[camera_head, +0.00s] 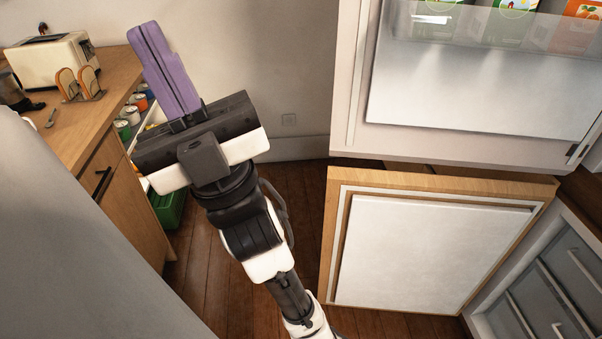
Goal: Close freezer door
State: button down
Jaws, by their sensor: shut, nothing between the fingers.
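The freezer door (425,252) stands open at the lower right. It has a wooden edge and a white inner panel facing me. The freezer compartment (550,290) with grey drawers shows at the right edge, partly cut off by the frame. My gripper (148,35) has purple fingers, shut with nothing between them. It is at the upper left, pointing up and away, well to the left of the freezer door and not touching it.
The upper fridge door (480,90) is also open, with cartons on its shelf. A wooden counter (110,85) with a toaster (52,60) stands at the left. A green crate (168,205) sits below. Wooden floor (225,270) lies clear between counter and freezer door.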

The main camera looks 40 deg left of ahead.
aim_at(393, 240)
jog(key=i+j+u, duration=0.1)
jog(key=j+u, duration=0.15)
jog(key=u, duration=0.2)
jog(key=i+j+u, duration=0.15)
jog(key=u, duration=0.25)
jog(key=i+j, duration=0.4)
